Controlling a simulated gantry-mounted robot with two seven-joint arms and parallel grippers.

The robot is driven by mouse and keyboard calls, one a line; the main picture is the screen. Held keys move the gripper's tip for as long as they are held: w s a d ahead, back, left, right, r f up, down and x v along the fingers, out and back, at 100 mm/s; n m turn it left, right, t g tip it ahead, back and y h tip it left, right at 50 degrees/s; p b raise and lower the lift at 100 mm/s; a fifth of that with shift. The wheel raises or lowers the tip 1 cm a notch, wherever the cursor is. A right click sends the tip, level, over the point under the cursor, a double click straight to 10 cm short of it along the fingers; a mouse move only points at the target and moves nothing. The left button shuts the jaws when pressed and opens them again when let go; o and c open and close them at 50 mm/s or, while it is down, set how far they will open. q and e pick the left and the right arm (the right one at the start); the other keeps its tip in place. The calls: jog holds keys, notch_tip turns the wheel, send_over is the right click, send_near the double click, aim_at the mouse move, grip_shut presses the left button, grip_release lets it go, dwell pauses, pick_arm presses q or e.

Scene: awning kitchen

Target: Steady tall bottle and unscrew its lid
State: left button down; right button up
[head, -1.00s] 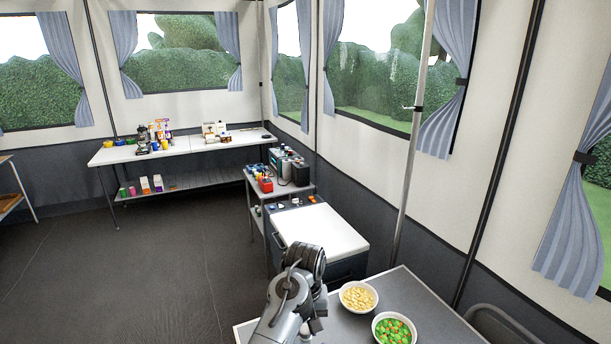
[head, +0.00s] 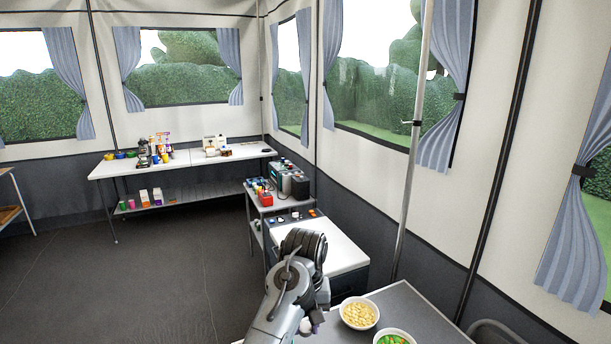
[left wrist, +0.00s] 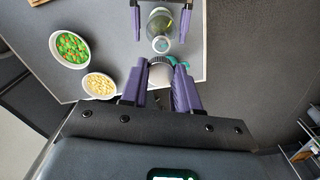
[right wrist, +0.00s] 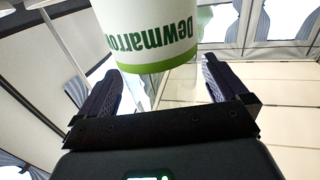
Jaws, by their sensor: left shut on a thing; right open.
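The tall bottle (right wrist: 150,30) has a white and green label reading "Dewmarron" and fills the top of the right wrist view. In the left wrist view the bottle (left wrist: 160,22) shows greenish and clear, its neck end toward my left gripper. My right gripper (right wrist: 158,68) is open, with one finger on each side of the bottle; contact cannot be told. My left gripper (left wrist: 161,66) is shut on a pale grey round piece with teal beside it (left wrist: 160,74), which looks like the lid. It appears apart from the neck. In the head view the bottle is out of sight.
A bowl of pale pieces (head: 359,313) and a bowl of green and orange pieces (head: 394,338) stand on the grey table (head: 405,306). A metal pole (head: 407,190) rises behind it. A white-topped cabinet (head: 345,255) and a loaded side table stand beyond.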

pick_arm(q)
jog(key=shift+w+a+r, duration=0.1)
jog(key=shift+a+r, duration=0.1)
